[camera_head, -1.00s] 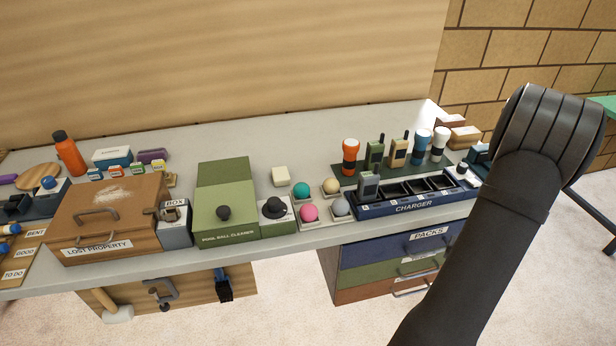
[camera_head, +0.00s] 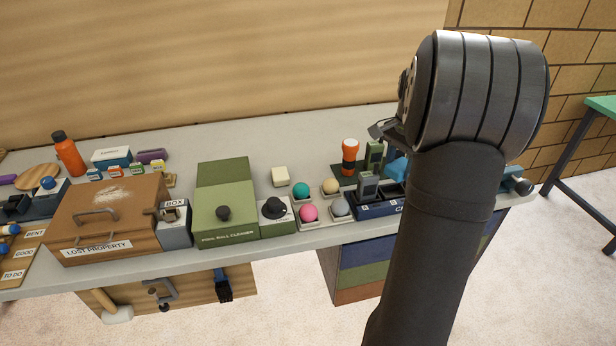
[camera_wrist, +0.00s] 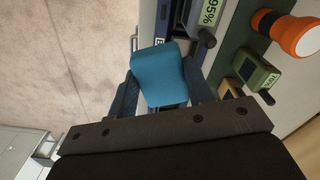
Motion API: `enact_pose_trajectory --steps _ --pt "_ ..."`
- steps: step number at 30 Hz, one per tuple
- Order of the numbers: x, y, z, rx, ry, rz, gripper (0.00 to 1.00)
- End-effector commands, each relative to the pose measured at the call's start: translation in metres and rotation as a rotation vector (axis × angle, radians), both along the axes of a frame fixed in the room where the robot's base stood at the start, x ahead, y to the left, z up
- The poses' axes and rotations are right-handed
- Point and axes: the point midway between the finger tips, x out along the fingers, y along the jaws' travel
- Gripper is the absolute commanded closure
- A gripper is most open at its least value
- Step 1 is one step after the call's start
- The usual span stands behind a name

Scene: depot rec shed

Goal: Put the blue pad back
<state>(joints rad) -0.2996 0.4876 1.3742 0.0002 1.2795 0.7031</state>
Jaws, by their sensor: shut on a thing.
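The blue pad (camera_wrist: 160,75) is a soft-edged blue block. My gripper (camera_wrist: 162,92) is shut on it, with one dark finger on each side. In the head view a bit of the pad (camera_head: 397,169) shows beside my arm, above the charger area. The wrist view shows the dark blue charger (camera_wrist: 168,20) beyond the pad; I cannot tell the height between them. My arm hides most of my gripper in the head view.
An orange torch (camera_head: 349,156) and a green radio (camera_head: 374,155) stand close by. The charger (camera_head: 372,210) is partly hidden by my arm.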

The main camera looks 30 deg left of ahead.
Motion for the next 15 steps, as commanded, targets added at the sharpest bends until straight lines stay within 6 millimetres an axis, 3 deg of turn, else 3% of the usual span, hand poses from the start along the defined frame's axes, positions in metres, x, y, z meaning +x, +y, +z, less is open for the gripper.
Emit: enact_pose_trajectory --steps 3,5,11,15 --pt "-0.004 0.038 0.028 0.001 -0.004 0.07 0.75" --pt "-0.004 0.057 0.034 0.0 -0.001 0.129 0.75" --pt "0.01 0.114 0.012 -0.001 0.003 0.433 0.75" --pt "0.018 0.164 -0.007 0.0 0.002 0.677 0.75"
